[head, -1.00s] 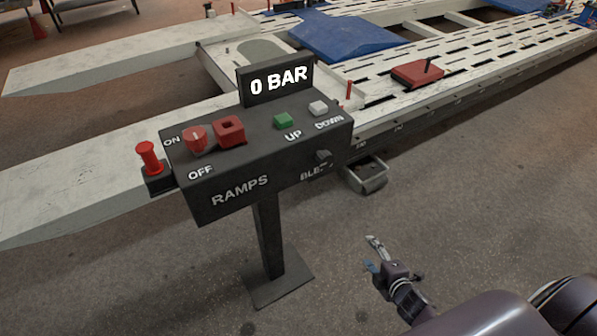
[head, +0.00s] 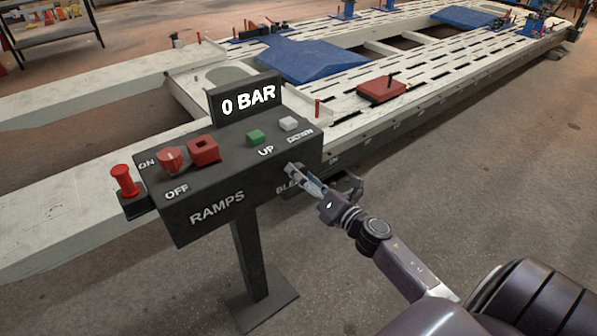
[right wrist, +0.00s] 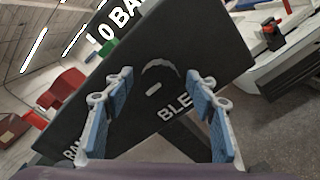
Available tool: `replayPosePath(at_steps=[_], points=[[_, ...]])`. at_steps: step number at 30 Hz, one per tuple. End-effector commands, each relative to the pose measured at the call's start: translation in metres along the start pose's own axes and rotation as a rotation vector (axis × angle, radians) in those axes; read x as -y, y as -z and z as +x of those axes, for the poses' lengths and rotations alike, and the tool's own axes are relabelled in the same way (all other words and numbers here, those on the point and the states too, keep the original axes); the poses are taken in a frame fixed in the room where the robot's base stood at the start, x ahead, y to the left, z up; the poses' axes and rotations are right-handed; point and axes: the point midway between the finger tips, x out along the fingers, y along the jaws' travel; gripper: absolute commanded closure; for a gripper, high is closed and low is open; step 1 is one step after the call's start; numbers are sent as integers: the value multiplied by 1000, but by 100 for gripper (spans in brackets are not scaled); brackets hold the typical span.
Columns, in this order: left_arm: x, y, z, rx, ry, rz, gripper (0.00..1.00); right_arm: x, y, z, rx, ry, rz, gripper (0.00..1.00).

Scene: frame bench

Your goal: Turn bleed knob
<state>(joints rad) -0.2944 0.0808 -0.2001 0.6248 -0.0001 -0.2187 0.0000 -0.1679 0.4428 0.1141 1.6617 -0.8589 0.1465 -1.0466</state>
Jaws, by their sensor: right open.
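The dark control box (head: 225,196) stands on a post, with RAMPS on its front face and a lit 0 BAR display (head: 247,101) on top. My right gripper (head: 300,177) is open at the right end of the front face, by the partly covered BLEED label; it hides the bleed knob in the head view. In the right wrist view the dark round bleed knob (right wrist: 160,76), with a pale mark, lies ahead between the two spread fingers. The fingers appear apart from it. My left gripper is not in view.
A red plunger (head: 125,181) is at the left. A white ramp frame (head: 360,125) lies behind.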

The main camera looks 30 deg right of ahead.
Motion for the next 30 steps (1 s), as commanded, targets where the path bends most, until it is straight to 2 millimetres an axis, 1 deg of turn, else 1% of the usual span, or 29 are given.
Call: replayPosePath(at_steps=[1, 5, 13, 14, 25, 30], points=[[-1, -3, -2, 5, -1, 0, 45, -1, 0, 5, 0, -1, 1, 48], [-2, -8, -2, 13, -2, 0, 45, 0, 0, 12, -1, 0, 1, 48], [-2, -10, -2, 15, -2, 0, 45, 0, 1, 13, -1, 0, 2, 48], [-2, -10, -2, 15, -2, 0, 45, 0, 1, 13, -1, 0, 2, 50], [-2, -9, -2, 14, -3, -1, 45, 0, 1, 13, -1, 0, 2, 91], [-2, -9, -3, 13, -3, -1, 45, 0, 1, 13, -1, 1, 10, 91]])
